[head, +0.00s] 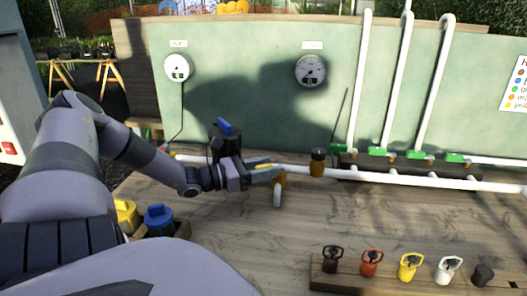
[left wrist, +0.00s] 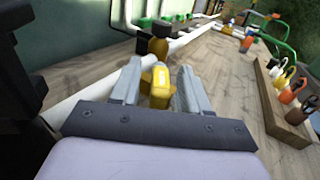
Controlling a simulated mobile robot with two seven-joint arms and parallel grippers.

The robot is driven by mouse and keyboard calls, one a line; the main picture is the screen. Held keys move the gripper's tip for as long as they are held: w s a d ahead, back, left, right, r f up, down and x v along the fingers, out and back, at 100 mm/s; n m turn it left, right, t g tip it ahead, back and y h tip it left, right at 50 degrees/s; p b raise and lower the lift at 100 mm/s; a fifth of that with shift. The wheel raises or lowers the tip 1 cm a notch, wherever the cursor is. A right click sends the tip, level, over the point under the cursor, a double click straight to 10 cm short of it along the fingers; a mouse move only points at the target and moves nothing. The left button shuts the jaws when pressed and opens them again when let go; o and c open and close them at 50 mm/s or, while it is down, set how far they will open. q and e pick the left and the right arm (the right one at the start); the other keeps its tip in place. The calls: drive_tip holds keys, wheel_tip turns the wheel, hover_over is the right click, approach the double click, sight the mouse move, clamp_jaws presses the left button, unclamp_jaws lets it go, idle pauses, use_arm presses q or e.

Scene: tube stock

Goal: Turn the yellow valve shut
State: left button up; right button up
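The yellow valve (head: 263,166) is on the white pipe along the back of the table, beside a short pipe stub. Its yellow handle also shows in the left wrist view (left wrist: 160,84). My left gripper (head: 266,174) reaches the valve from the left. In the left wrist view its two fingers stand wide apart, one on each side of the yellow handle, and look open. The right finger is close to the yellow part; I cannot tell whether they touch. The fingers partly hide the valve in the head view. My right gripper is not in view.
A brass fitting (head: 317,162) stands on the pipe just right of the valve. A blue-topped dark device (head: 224,138) stands behind my left wrist. Several green-handled valves (head: 378,151) line the back right. A wooden rack (head: 420,280) with coloured tags is at front right. The middle tabletop is clear.

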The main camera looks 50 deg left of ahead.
use_arm(q)
drive_tip(key=shift+s+a+p, duration=0.1)
drive_tip(key=shift+s+p, duration=0.2)
drive_tip(key=shift+s, duration=0.15)
drive_tip(key=p+v, duration=0.1)
drive_tip(key=v, duration=0.5)
drive_tip(key=shift+s, duration=0.1)
